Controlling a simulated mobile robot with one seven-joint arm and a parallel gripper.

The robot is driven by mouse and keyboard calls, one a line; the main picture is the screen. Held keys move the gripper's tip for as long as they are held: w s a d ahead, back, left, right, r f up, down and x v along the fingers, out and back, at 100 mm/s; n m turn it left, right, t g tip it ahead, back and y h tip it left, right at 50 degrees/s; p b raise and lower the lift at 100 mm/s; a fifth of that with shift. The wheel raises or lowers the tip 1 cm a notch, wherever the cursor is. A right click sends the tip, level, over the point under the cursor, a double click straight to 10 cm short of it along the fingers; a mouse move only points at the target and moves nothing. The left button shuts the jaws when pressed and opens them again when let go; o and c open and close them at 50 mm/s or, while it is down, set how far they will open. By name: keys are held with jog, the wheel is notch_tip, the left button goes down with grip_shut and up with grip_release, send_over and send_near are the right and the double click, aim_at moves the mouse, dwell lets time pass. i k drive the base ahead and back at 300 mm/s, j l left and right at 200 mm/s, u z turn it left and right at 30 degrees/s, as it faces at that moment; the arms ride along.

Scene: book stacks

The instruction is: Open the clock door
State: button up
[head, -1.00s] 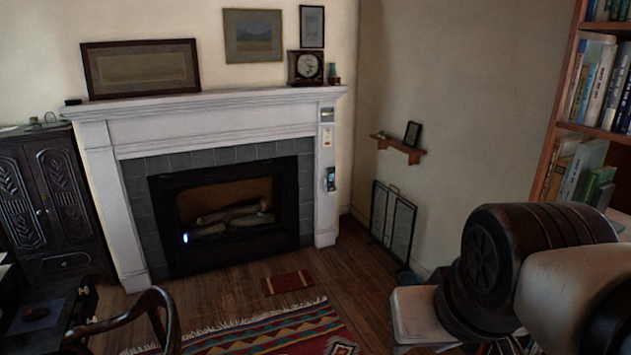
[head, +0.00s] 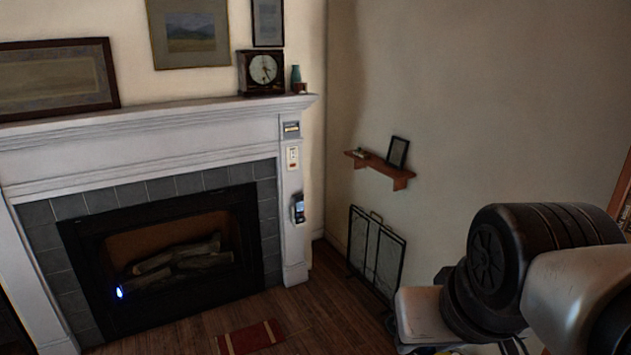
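The clock (head: 262,71) is a dark, square-cased mantel clock with a round pale dial. It stands near the right end of the white mantel (head: 150,127) above the fireplace. I cannot make out its door edge or any handle at this distance. My arm shows at the lower right, well apart from the clock. My gripper is not in view.
A small teal vase (head: 295,75) stands right of the clock, close to it. Framed pictures hang behind. A small wall shelf (head: 382,168) and a fire screen (head: 376,250) are at the right. A red mat (head: 250,338) lies on the otherwise clear wooden floor before the hearth.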

aim_at(283, 68)
jog(key=i, duration=1.6)
jog(key=i+u, duration=0.15)
jog(key=i, duration=0.35)
jog(key=i+l+u, duration=0.15)
jog(key=i, duration=0.35)
jog(key=i+l+u, duration=0.1)
jog(key=i, duration=0.4)
